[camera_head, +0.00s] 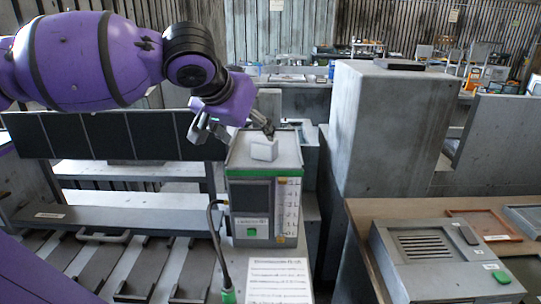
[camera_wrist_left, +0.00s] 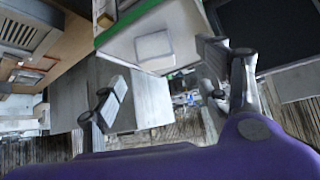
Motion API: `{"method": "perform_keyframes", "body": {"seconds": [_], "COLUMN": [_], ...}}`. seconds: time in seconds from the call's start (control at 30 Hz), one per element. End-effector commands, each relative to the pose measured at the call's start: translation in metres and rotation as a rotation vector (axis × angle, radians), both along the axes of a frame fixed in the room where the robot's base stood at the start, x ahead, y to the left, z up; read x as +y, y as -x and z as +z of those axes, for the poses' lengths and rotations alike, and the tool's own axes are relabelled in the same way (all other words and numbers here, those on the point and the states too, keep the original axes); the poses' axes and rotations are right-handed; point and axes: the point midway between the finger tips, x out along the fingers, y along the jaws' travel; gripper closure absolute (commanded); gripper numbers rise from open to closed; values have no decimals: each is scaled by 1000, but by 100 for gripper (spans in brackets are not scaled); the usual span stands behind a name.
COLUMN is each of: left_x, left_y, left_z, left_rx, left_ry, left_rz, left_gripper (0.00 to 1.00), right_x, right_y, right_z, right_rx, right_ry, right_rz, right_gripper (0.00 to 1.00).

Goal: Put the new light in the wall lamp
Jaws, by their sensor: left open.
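My left gripper (camera_head: 234,128) is open, above and just behind the top of a grey box with a green band (camera_head: 262,205). A small white block (camera_head: 264,149) sits on top of that box. In the left wrist view the white block (camera_wrist_left: 154,46) lies beyond the spread fingers of the left gripper (camera_wrist_left: 162,80), with nothing between them. I cannot tell whether this block is the new light. No wall lamp is clearly recognisable. My right gripper is not in view.
A tall concrete block (camera_head: 385,135) stands right of the box. A wooden bench (camera_head: 365,240) at the right carries a grey vented unit (camera_head: 440,262) and an orange-brown tray (camera_head: 485,224). A cable (camera_head: 217,245) hangs on the box's left. Dark panels (camera_head: 110,136) stand at the left.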

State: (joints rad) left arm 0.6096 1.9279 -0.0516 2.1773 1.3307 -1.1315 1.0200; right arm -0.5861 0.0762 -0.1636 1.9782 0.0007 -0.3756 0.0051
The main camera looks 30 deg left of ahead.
Motion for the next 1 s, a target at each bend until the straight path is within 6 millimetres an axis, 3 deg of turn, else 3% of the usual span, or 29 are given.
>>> {"method": "perform_keyframes", "body": {"seconds": [0.1, 0.67, 1.0], "left_x": [-5, 6, 5], "left_y": [-9, -53, -56], "left_z": [-7, -57, -53], "left_rx": [-14, -10, -18], "left_ry": [34, 29, 31], "left_rz": [-1, 1, -2], "left_gripper": [31, 31, 34], "right_x": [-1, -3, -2], "right_y": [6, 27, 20], "right_z": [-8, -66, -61], "right_rx": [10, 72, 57], "right_ry": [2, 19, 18], "right_rz": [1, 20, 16], "right_gripper": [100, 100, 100]}}
